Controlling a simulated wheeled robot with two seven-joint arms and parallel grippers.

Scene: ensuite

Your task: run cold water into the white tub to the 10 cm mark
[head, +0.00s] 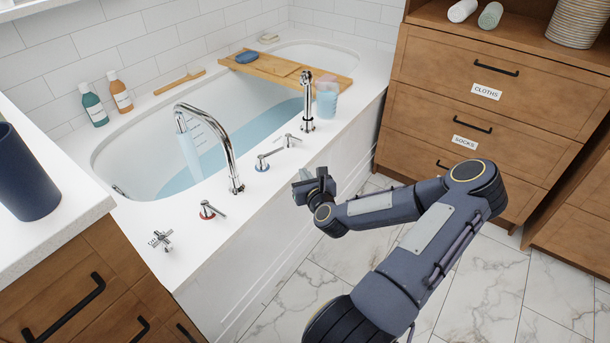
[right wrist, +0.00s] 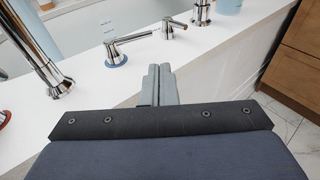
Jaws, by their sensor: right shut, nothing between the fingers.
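The white tub (head: 130,160) is set in a white surround and holds pale blue water (head: 235,135). A chrome spout (head: 222,135) arches over it, with a pale blue stream (head: 190,155) falling from its mouth. My right gripper (head: 302,180) is shut and empty, in front of the ledge and apart from the lever. My left gripper is out of view.
A red-ringed lever (head: 208,211), a cross handle (head: 161,240), a plain lever (head: 290,140) and a hand shower (head: 307,100) stand on the ledge. A wooden tray (head: 285,70) spans the tub. Wooden drawers (head: 480,95) stand right; marble floor (head: 460,285) is clear.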

